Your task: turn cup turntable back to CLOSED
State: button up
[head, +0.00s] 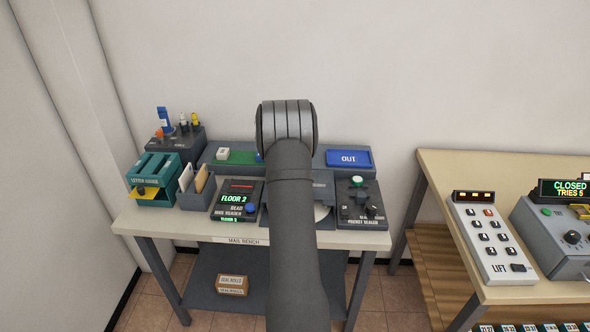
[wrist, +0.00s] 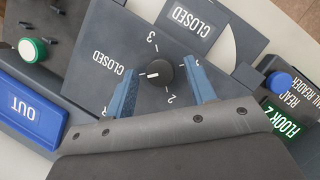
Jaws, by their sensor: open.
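The cup turntable panel (wrist: 95,40) fills the middle of the wrist view, with a round black knob (wrist: 160,70) on it. The knob's white mark points left and slightly down, roughly toward the printed CLOSED label. The digits 3 and 2 show around the knob; other marks are partly hidden by the fingers. A separate plate (wrist: 182,17) also reads CLOSED, beside a pale disc edge (wrist: 228,45). My gripper (wrist: 160,66) is open, with one blue finger on each side of the knob; contact is not clear. In the head view my arm hides most of the panel (head: 323,180).
A device with a green button (wrist: 32,50) and the blue OUT tray (wrist: 25,106) lie left in the wrist view. The LIFT keypad (head: 490,240) stands on the right table.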

jog(key=v, duration=1.7)
jog(key=x, duration=1.7)
jog(key=shift+f, duration=0.15)
jog(key=v, duration=1.7)
jog(key=x, duration=1.7)
jog(key=shift+s, duration=0.1)
jog(key=n+t, duration=0.1)
jog(key=n, duration=0.3)
jog(key=shift+s+h, duration=0.1)
jog(key=shift+h, duration=0.3)
jog(key=shift+n+t+h, duration=0.3)
jog(key=shift+n+t, duration=0.6)
jog(key=shift+n, duration=1)
